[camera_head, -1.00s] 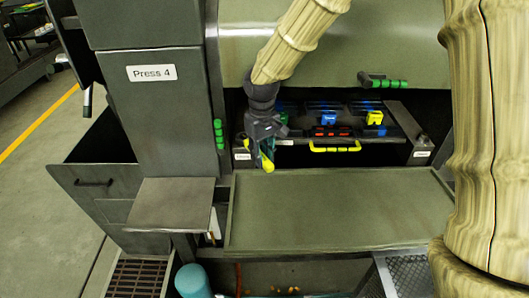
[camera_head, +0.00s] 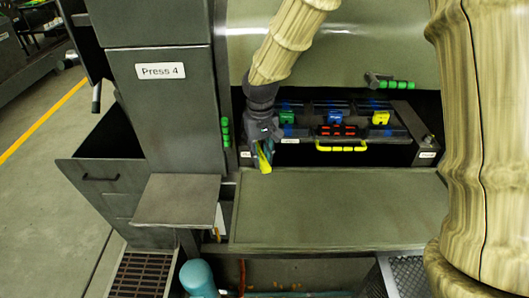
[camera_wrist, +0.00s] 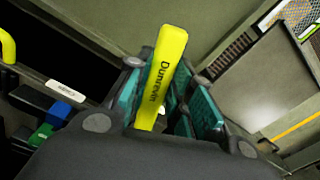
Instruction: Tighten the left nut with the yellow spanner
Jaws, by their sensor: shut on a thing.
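My gripper (camera_head: 263,152) is shut on the yellow spanner (camera_head: 265,163) at the left end of the press opening, above the back left corner of the tray. In the wrist view the spanner's yellow handle, lettered "Dunrevin" (camera_wrist: 162,80), stands between the teal finger pads of my gripper (camera_wrist: 172,95). The spanner's other end is hidden in my gripper. The left nut is not discernible; my gripper and wrist cover much of that end of the opening. A dark round fitting (camera_head: 428,139) shows at the right end.
Inside the opening are a green block (camera_head: 287,117), a blue block (camera_head: 335,118), a yellow block (camera_head: 381,118), red pieces (camera_head: 337,130) and a yellow handle (camera_head: 342,148). The flat tray (camera_head: 340,205) in front is bare. A small shelf (camera_head: 176,200) juts out at left.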

